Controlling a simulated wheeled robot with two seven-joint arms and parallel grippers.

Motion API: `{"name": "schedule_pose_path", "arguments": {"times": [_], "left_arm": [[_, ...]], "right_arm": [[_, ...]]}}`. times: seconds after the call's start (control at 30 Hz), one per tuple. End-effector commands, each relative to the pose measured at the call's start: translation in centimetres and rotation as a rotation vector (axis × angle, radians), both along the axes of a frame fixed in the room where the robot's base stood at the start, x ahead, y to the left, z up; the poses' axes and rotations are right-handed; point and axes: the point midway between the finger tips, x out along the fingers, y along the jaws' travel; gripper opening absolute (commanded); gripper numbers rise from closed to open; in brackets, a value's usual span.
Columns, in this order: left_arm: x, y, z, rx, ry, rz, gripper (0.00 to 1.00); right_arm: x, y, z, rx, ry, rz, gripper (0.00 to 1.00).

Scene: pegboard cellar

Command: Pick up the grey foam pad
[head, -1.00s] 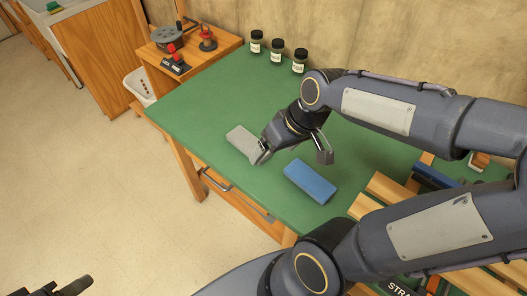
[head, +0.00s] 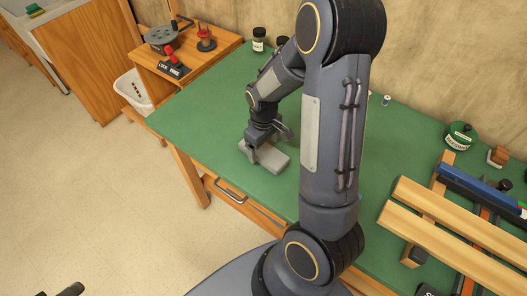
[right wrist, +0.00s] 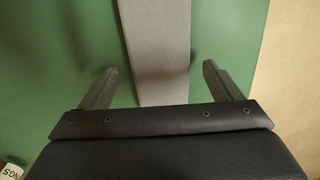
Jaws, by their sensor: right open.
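The grey foam pad (head: 275,160) lies flat on the green bench top near its front edge. My right gripper (head: 264,147) points down over the pad and partly covers it in the head view. In the right wrist view the pad (right wrist: 158,45) runs up the picture between the two open fingers of my right gripper (right wrist: 158,86), with a gap on each side. My left gripper (head: 70,290) shows only as a dark tip at the bottom left edge, too little to tell its state.
My right arm covers the middle of the green bench (head: 205,115). Wooden slats (head: 455,235) and a blue bar (head: 480,187) lie at the right. A dark jar (head: 259,40) stands at the back. A small wooden stand (head: 160,62) adjoins the left end.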

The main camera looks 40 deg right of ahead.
Motion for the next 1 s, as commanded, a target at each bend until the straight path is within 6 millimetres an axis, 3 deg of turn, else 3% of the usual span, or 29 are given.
{"name": "schedule_pose_path", "arguments": {"times": [0.13,0.37,0.73,1.0], "left_arm": [[0.00,0.00,0.02,0.000,0.000,0.000,0.41],[0.00,0.01,0.01,0.000,0.000,0.000,0.41],[0.00,0.00,0.02,0.000,0.000,0.000,0.41],[0.00,0.00,0.02,0.000,0.000,0.000,0.41]], "right_arm": [[-0.01,0.06,-1.29,0.001,0.000,0.000,0.85],[0.01,0.06,-1.38,0.001,-0.001,0.000,0.85],[0.02,0.06,-1.35,0.001,-0.001,-0.001,0.38],[0.05,0.06,-1.19,0.000,-0.002,-0.001,0.37]]}}
